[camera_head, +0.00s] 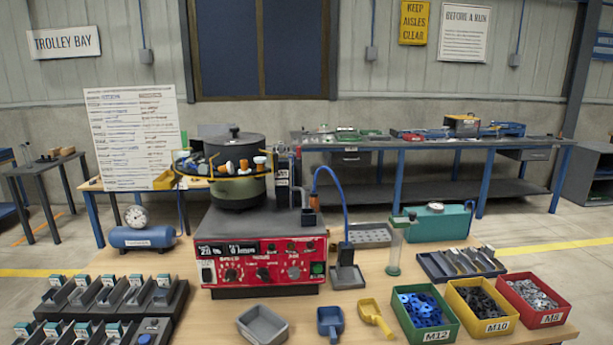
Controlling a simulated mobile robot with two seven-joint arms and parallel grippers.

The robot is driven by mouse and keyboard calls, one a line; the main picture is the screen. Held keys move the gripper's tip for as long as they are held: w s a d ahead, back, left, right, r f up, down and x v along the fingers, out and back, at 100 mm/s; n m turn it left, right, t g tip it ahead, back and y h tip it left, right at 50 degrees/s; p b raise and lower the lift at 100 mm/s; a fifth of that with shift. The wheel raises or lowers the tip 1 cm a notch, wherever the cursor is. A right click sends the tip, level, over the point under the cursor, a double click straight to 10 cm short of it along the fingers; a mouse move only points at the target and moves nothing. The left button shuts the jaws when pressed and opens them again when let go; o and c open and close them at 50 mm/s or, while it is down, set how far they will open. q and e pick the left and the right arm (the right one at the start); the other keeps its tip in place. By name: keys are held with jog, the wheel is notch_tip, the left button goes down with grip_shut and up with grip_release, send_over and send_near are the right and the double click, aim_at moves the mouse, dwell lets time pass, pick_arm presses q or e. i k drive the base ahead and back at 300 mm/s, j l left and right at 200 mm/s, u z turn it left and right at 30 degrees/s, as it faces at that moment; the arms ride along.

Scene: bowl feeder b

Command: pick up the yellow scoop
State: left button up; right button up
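The yellow scoop (375,318) lies on the wooden table near the front edge, right of centre. Its handle points toward me and to the right. It sits just right of a blue scoop (330,322) and left of the green bin, apart from both. Nothing is touching the yellow scoop from above. Neither of my grippers shows in the head view.
A grey tray (262,325) is left of the blue scoop. Green (425,313), yellow (482,307) and red (533,299) bins of small parts stand at right. A red control box (262,262) stands behind. Black racks (110,310) fill the left.

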aim_at(370, 312)
jog(key=l+z, duration=0.65)
jog(key=i+l+z, duration=0.1)
jog(key=z, duration=0.25)
jog(key=l, duration=0.1)
